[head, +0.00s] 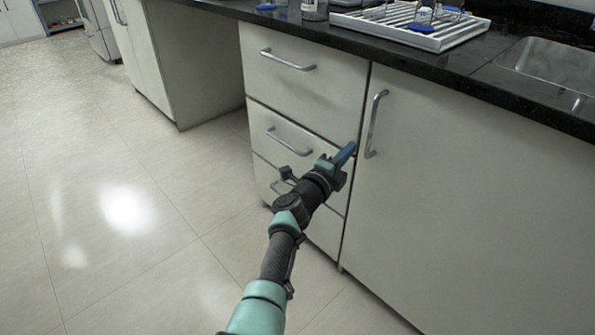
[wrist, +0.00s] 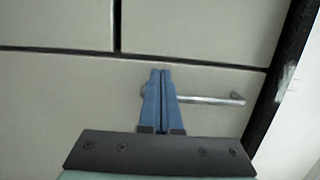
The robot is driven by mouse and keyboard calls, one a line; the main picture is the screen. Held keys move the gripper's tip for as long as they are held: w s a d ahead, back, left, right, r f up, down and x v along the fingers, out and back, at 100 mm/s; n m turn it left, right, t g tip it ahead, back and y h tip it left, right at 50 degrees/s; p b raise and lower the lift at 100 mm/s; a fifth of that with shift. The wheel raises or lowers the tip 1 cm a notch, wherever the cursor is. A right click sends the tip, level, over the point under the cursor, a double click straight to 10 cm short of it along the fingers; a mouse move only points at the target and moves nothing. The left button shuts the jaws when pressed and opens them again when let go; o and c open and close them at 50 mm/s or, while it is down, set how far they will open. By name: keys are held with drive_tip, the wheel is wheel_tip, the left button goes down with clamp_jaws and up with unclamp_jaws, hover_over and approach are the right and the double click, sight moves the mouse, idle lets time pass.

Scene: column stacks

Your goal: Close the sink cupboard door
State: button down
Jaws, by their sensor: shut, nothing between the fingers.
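The sink cupboard door (head: 460,190) is the wide pale panel under the sink, right of the drawers. It looks flush or nearly flush with the drawer fronts; a small opening cannot be ruled out. Its upright metal handle (head: 371,130) is near its left edge. My gripper (head: 349,150) is shut and empty, with its blue fingertips by the seam between drawers and door, just left of the handle's lower end. In the wrist view the fingers (wrist: 161,75) overlap one end of the handle (wrist: 210,99) and point at the seam; contact cannot be told.
The drawers (head: 300,85) with bar handles stand left of the door. A dark countertop (head: 440,66) overhangs above, holding a white drying rack (head: 400,33) and the sink (head: 555,65). The tiled floor (head: 130,200) to the left is clear.

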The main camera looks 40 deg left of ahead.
drive_tip(key=s+a+p, duration=0.1)
drive_tip(key=s+p, duration=0.5)
drive_tip(key=s, duration=0.4)
drive_tip(key=w+d+r+n+t+y, duration=0.1)
drive_tip(key=w+d+r+n+t, duration=0.15)
drive_tip(key=r, duration=0.75)
drive_tip(key=w+d+r+n+t+y, duration=0.1)
drive_tip(key=w+d+r+n, duration=0.15)
drive_tip(key=r, duration=0.65)
drive_tip(key=s+d+r+n+t+y, duration=0.1)
drive_tip(key=d+r+n, duration=0.3)
drive_tip(key=r, duration=0.5)
drive_tip(key=s+d+r+n+t+y, duration=0.1)
drive_tip(key=d+r+y, duration=0.1)
drive_tip(key=d+r, duration=0.45)
drive_tip(key=s+d+r+n+t+h+p, duration=0.2)
drive_tip(key=s+d+r+n+t+h, duration=0.35)
drive_tip(key=s+d+r, duration=1.4)
wheel_tip(320, 180, up, 32)
drive_tip(key=s+a+n+g+h+p, duration=0.1)
drive_tip(key=p, duration=2.9)
drive_tip(key=shift+s+a+g, duration=0.2)
drive_tip(key=shift+a+g, duration=0.1)
drive_tip(key=shift+g, duration=0.1)
